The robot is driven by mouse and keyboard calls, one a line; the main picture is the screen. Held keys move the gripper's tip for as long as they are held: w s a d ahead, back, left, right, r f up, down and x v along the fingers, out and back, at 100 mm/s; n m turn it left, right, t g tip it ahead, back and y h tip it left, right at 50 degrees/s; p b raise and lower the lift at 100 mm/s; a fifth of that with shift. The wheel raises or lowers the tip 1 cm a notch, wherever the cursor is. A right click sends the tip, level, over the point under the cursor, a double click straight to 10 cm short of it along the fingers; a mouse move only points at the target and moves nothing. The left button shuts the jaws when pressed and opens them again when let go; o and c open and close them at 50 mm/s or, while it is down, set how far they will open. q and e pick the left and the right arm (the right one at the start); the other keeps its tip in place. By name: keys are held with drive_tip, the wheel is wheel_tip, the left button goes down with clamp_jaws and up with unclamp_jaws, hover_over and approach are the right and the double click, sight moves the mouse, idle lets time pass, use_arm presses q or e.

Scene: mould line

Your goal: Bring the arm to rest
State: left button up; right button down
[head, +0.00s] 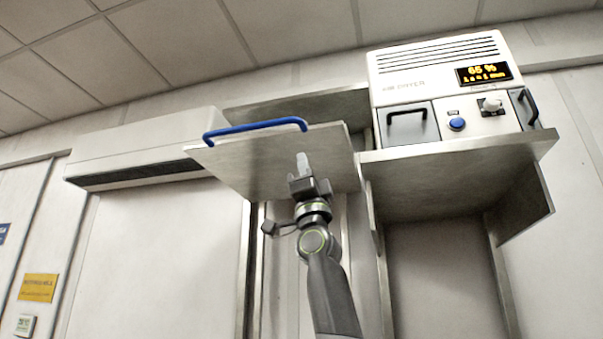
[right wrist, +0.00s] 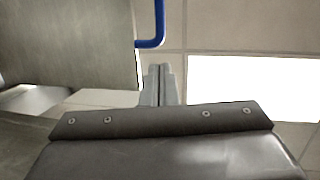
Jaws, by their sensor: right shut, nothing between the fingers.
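My right gripper (head: 303,163) is raised in the head view, pointing up in front of a grey metal flap (head: 240,165) with a blue handle (head: 255,128). In the right wrist view my right gripper (right wrist: 160,72) has its two fingers together with nothing between them. The blue handle (right wrist: 152,24) shows just above the fingertips there, and the grey panel (right wrist: 70,40) lies to the left. I cannot tell whether the gripper touches the panel. My left gripper is not in view.
A white dryer unit (head: 445,85) with a lit display stands on a metal shelf (head: 455,150) at the right. A wall unit (head: 145,145) hangs above a pale door at the left. A ceiling light panel (right wrist: 250,85) shows in the right wrist view.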

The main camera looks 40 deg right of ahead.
use_arm(q)
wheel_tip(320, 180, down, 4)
drive_tip(key=b, duration=0.3)
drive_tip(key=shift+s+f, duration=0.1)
